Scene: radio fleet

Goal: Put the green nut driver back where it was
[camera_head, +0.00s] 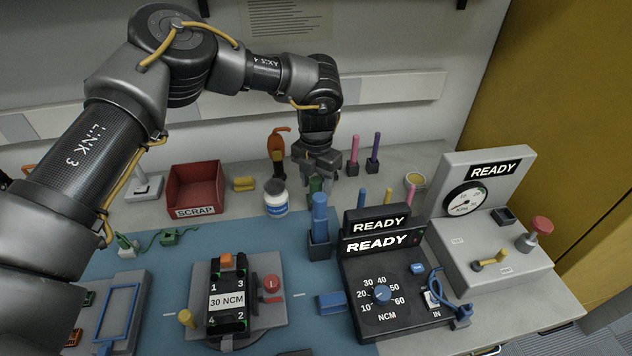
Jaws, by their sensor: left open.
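A green piece (316,187), apparently the green nut driver, shows just below my left gripper (318,170). Most of it is hidden by the gripper and by the blue driver in front. I cannot tell whether it stands in a holder. My left gripper points down near the back of the bench, with its jaws open around or just above the green piece; I cannot tell whether they touch. My right gripper is not in view.
A blue driver (320,212) stands in a dark holder just in front. Pink (354,150) and purple (374,148) drivers stand in holders to the right. A white jar (276,200) and red scrap bin (195,188) are to the left. The black READY tester (385,290) stands front right.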

